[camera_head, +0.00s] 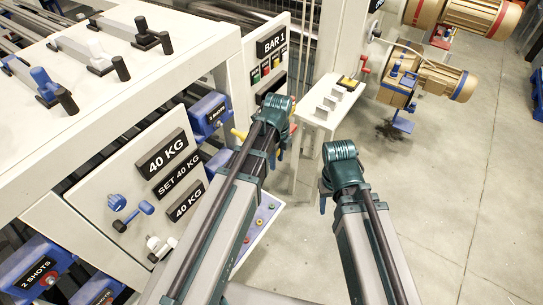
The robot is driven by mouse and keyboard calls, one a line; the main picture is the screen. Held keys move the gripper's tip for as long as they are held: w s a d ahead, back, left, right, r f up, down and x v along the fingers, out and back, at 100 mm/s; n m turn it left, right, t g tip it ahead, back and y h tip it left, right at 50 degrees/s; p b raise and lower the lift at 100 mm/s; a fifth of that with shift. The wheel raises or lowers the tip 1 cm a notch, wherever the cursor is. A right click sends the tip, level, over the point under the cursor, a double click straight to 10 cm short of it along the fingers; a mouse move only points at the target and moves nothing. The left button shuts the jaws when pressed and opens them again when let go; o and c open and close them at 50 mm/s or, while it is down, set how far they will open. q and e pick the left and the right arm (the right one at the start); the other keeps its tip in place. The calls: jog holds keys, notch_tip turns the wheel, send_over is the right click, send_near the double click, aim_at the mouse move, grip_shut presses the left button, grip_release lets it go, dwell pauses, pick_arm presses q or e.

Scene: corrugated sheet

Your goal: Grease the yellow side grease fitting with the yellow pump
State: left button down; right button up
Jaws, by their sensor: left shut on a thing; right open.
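My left gripper (268,140) is beside the cream machine's side, below the BAR 1 panel. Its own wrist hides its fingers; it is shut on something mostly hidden. A small yellow part (240,134), possibly of the yellow pump, sticks out left of it, with another yellow bit lower right. I cannot tell whether these are pump or fitting. The yellow side grease fitting cannot be made out clearly. My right gripper (323,197) is open, right of the left one over the floor, its fingers mostly hidden.
A blue pump (43,82), a white pump (98,57) and a black one (143,32) lie on the machine's top. A 40 KG panel (165,155) has protruding blue and white parts. A white stand (330,103) and gold motors (440,75) are behind.

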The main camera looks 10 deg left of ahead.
pick_arm(q)
jog(key=shift+s+d, duration=0.3)
jog(key=shift+d, duration=0.4)
jog(key=shift+s+d, duration=0.25)
jog(key=shift+d, duration=0.45)
